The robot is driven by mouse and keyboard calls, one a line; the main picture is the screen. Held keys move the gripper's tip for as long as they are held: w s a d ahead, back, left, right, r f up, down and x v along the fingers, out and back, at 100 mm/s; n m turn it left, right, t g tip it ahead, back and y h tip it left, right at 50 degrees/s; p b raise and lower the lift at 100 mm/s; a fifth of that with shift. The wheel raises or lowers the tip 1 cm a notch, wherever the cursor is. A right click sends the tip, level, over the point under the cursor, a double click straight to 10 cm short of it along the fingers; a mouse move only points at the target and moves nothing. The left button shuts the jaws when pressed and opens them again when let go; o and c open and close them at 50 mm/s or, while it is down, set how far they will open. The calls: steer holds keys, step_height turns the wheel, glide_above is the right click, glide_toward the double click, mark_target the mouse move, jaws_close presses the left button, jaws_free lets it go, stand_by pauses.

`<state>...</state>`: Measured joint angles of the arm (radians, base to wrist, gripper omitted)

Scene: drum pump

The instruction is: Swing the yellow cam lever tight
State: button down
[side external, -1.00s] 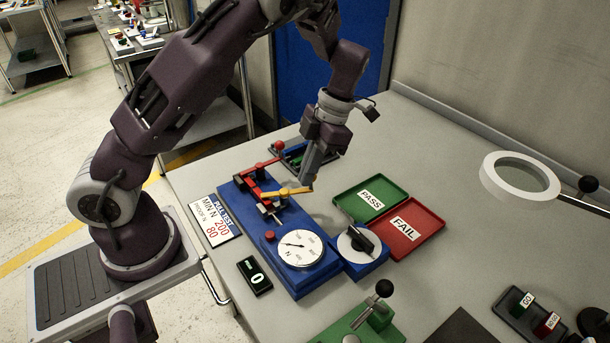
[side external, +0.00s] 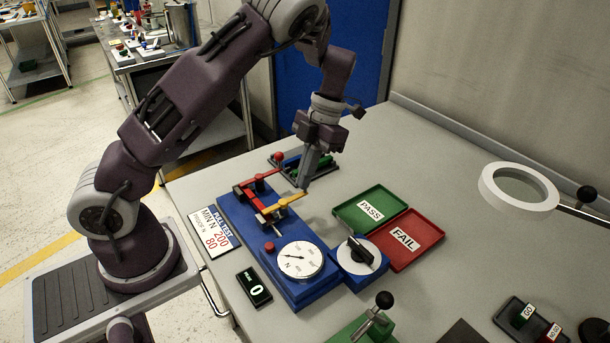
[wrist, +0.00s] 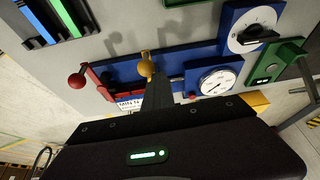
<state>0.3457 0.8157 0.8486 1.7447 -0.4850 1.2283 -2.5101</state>
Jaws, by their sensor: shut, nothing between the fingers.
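The yellow cam lever (side external: 284,201) lies across the blue pull-test base (side external: 232,214), its free end pointing right and back. My gripper (side external: 302,186) is shut and empty, pointing down at the lever's free end. In the wrist view the lever's yellow knob (wrist: 146,68) shows just beyond my dark fingers (wrist: 157,92). They overlap in the picture, so I cannot tell for certain whether they touch. The red lever (side external: 262,178) with its red ball sits farther back on the same base. The round dial gauge (side external: 300,260) is at the front of the base.
A green PASS tray (side external: 346,211) and red FAIL tray (side external: 434,232) lie to the right. A blue box with a black knob (side external: 361,252) adjoins the base. A dark rack (side external: 322,168) stands behind my gripper. A magnifier ring (side external: 518,186) hangs at right.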

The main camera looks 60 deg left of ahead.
steer(key=shift+w+a+r, duration=0.1)
steer(key=shift+w+a, duration=0.05)
steer(key=shift+w, duration=0.25)
steer(key=s+d, duration=0.2)
steer(key=d, duration=0.2)
steer(key=w+a+r, duration=0.1)
steer(key=a+r, duration=0.2)
steer(key=r, duration=0.7)
steer(key=shift+a, duration=0.15)
